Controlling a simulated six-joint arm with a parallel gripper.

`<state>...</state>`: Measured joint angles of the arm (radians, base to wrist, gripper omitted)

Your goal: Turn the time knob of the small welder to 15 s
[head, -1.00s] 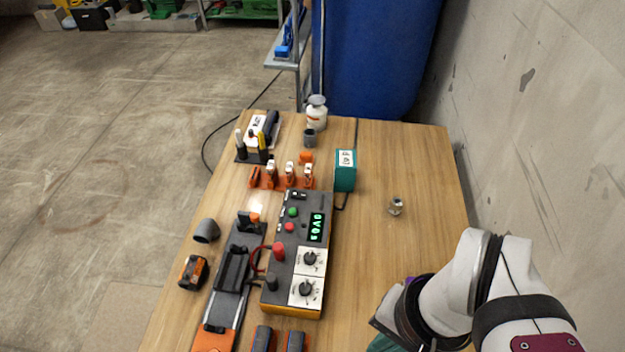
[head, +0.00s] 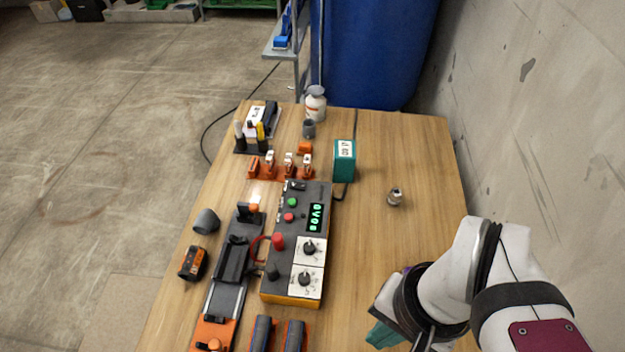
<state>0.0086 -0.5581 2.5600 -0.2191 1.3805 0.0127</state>
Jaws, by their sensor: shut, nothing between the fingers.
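The small welder (head: 291,261) is a grey box with an orange base on the wooden table. It has a green-lit display (head: 316,217), a green and a red button, and red and black posts. Two black knobs sit on white dials, an upper knob (head: 309,249) and a lower knob (head: 306,280). Their labels and exact settings are too small to read, so I cannot tell which is time. My gripper (head: 384,336) is shut and empty at the bottom edge, right of the welder and apart from it. Its teal end is partly hidden and cut off.
A clamp rail (head: 226,284) lies left of the welder, with a grey elbow (head: 206,221) and an orange-black block (head: 193,263) beside it. Orange holders and a teal box (head: 344,161) stand behind. A metal fitting (head: 395,197) lies on the otherwise clear right side.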

